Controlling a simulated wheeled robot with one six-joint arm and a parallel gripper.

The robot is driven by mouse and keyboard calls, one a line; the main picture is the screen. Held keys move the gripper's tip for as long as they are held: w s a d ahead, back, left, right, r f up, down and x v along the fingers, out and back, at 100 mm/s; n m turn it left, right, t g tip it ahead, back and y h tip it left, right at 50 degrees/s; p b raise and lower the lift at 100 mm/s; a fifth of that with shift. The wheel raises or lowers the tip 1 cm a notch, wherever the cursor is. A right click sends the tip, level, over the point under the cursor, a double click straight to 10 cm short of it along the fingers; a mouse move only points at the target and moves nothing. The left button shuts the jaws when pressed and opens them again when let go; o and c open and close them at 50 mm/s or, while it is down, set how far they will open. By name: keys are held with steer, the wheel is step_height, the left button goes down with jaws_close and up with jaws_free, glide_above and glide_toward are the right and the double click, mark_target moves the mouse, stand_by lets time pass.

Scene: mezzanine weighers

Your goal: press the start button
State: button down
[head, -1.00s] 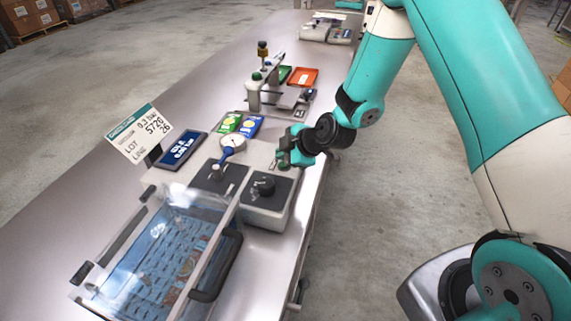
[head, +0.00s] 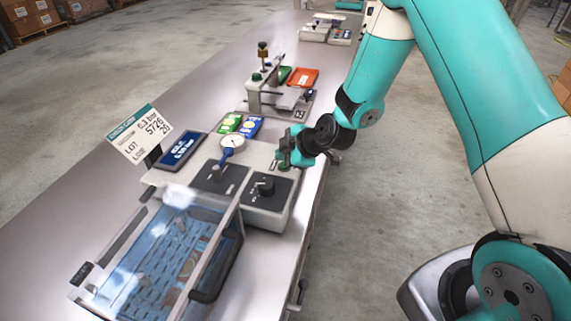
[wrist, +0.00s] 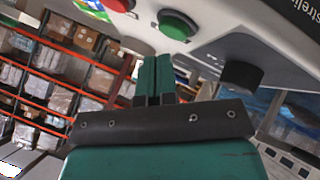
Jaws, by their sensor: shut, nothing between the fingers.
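A round green button (wrist: 178,24) with a dark rim sits on the pale control panel in the wrist view. A red button (wrist: 122,4) is to its left, cut by the top edge. I cannot read a label by either button. My gripper (wrist: 154,60) is shut and empty, its teal fingers together just below the green button in the picture, with no clear contact. In the head view my gripper (head: 284,158) is at the front edge of the machine and hides much of the buttons.
A black knob (wrist: 242,66) is right of the green button in the wrist view; it also shows in the head view (head: 264,186). A clear-lidded water tank (head: 165,262) is nearer. A gauge (head: 232,143), blue display (head: 180,150) and sign (head: 140,133) stand behind. Weighing gear lies farther along the bench.

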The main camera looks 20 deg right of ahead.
steer(key=shift+f, duration=0.15)
stand_by(0.5)
steer(key=shift+f+b, duration=0.3)
steer(key=shift+b, duration=0.45)
steer(key=shift+f+b, duration=0.4)
steer(key=shift+b, duration=0.1)
stand_by(0.4)
steer(key=shift+r, duration=0.1)
steer(key=shift+r+p, duration=0.35)
steer(key=shift+r, duration=0.4)
steer(key=shift+r+p, duration=1.3)
steer(key=shift+r, duration=1.2)
